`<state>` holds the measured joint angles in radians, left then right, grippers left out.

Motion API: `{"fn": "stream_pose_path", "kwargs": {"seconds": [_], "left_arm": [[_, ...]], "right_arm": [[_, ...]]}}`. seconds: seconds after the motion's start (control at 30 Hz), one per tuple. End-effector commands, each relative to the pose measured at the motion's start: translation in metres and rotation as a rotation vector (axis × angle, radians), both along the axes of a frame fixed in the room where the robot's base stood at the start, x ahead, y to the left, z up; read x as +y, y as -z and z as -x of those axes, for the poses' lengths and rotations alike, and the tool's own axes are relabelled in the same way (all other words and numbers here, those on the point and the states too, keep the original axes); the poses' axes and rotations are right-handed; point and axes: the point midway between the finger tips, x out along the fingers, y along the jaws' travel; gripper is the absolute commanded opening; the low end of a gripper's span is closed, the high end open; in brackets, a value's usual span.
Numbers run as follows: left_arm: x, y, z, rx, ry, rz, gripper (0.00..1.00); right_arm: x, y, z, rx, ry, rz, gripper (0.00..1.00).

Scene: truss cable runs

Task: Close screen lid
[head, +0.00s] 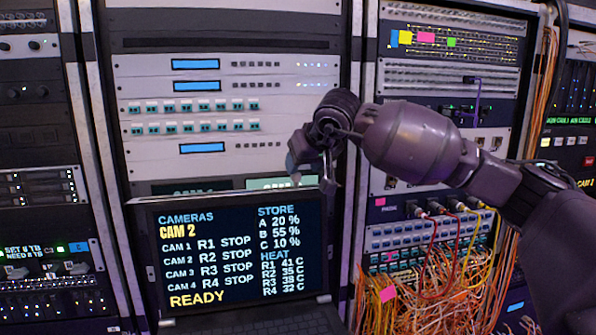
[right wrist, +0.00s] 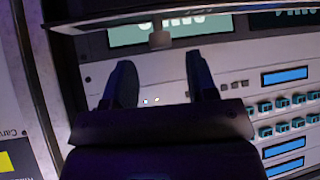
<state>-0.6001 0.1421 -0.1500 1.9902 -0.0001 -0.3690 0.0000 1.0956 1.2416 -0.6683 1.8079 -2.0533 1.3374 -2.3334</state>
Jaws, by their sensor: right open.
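The screen lid (head: 240,250) stands open and upright in the lower middle of the head view, showing camera and store readings in blue, white and yellow text. A keyboard base (head: 275,323) extends from its foot, cut off by the picture's lower edge. My right gripper (head: 313,178) is open and empty at the lid's top edge, near its right corner, fingers pointing down. In the right wrist view the two dark fingers (right wrist: 160,65) are spread apart, and the lid's dark edge (right wrist: 145,18) crosses just beyond their tips. I cannot tell whether they touch it. My left gripper is out of view.
A white equipment rack (head: 225,130) with rows of connectors stands right behind the lid. To the right, a bundle of orange cables (head: 440,295) hangs below a patch panel (head: 400,235). Another dark rack (head: 35,200) stands at the left.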

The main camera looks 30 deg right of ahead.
Motion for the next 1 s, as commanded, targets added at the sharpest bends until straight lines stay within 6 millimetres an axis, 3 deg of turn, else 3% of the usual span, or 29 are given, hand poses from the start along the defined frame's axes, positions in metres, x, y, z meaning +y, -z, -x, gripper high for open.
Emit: {"fn": "stream_pose_path", "kwargs": {"seconds": [0.3, 0.67, 1.0], "left_arm": [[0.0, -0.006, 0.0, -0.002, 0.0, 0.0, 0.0], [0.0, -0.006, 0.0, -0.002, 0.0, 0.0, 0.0], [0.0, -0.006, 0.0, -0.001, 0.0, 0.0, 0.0]], "right_arm": [[0.0, 0.025, -0.025, 0.002, 0.0, -0.001, 0.53], [0.0, 0.029, -0.028, 0.001, -0.001, -0.001, 0.53], [0.0, 0.029, -0.028, 0.001, 0.0, -0.001, 0.04]]}}
